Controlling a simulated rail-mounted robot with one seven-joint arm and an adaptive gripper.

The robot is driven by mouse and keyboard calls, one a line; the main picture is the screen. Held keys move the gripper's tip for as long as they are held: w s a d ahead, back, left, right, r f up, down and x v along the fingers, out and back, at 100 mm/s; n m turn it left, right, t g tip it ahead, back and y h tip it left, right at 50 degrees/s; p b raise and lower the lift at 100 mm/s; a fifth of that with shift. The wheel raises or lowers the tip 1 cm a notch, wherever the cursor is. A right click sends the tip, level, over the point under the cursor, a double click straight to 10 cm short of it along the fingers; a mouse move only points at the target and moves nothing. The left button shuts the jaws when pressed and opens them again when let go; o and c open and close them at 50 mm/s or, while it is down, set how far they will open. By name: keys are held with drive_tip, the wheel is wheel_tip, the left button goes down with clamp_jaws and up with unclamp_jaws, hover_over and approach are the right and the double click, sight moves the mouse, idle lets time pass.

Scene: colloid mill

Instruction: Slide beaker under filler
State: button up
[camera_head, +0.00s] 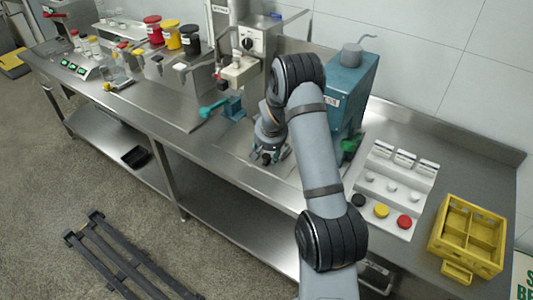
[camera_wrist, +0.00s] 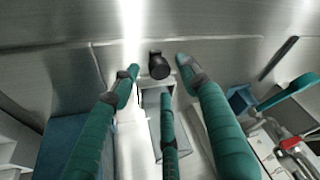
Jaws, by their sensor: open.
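My gripper (camera_head: 266,157) is low over the steel bench, left of the blue machine (camera_head: 350,88), partly hidden by my arm. In the wrist view its teal fingers (camera_wrist: 158,68) are spread apart. A small dark round part (camera_wrist: 158,66) shows between the fingertips; I cannot tell what it is or whether they touch it. I cannot make out a beaker at my gripper. A clear vessel (camera_head: 117,76) stands far left on the bench. The grey dispensing unit with a dial (camera_head: 255,45), possibly the filler, stands behind my gripper; its red-handled valve (camera_wrist: 290,143) shows in the wrist view.
A teal lever on a blue base (camera_head: 233,108) stands just left of my gripper; the lever also shows in the wrist view (camera_wrist: 290,95). A white panel with coloured buttons (camera_head: 392,180) and a yellow crate (camera_head: 470,207) are at right. Bare bench lies at front left.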

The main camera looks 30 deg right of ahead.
drive_tip(key=shift+x, duration=0.95)
drive_tip(key=shift+w+d+f, duration=0.1)
drive_tip(key=shift+w+f, duration=0.1)
drive_tip(key=shift+f, duration=0.25)
drive_tip(key=shift+c, duration=0.7)
clamp_jaws()
